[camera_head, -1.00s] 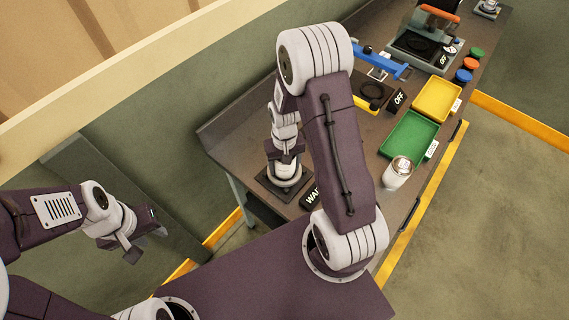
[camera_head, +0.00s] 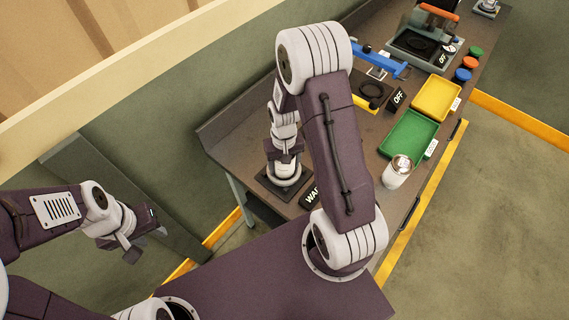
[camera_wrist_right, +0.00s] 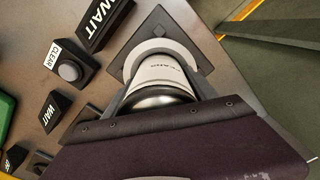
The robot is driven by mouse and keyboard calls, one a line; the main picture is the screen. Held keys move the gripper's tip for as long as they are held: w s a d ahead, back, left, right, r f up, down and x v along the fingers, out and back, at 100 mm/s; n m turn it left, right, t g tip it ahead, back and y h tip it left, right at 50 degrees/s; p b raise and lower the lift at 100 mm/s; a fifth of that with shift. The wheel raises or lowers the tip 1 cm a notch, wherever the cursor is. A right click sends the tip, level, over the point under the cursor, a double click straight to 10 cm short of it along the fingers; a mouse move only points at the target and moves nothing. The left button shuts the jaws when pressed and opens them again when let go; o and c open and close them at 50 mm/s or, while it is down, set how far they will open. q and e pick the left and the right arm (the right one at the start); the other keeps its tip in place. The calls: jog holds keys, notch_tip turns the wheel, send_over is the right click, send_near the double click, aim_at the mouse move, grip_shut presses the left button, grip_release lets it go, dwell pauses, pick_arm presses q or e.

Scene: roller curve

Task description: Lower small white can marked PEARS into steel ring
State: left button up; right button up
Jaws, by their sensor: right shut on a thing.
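My right gripper (camera_head: 284,150) is shut on the small white can (camera_wrist_right: 160,74), whose label lettering shows in the right wrist view. The can is upright over a dark square plate (camera_head: 262,187) on the bench. The pale steel ring (camera_wrist_right: 139,53) sits on that plate, around or just beneath the can's lower end. I cannot tell how deep the can is in it. The gripper hides part of the can in the head view. My left gripper (camera_head: 145,242) is open and empty, off the bench at the left.
A WAIT sign (camera_head: 311,195) stands close to the plate. Another white can (camera_head: 398,173) stands near the bench's front edge, by the green tray (camera_head: 408,136) and yellow tray (camera_head: 436,101).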

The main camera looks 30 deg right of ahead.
dwell(0.6)
jog(key=o, duration=1.9)
jog(key=shift+o, duration=0.5)
jog(key=shift+o, duration=0.7)
jog(key=shift+r, duration=0.1)
jog(key=shift+r+p, duration=4.15)
jog(key=shift+r, duration=0.35)
jog(key=shift+f, duration=0.1)
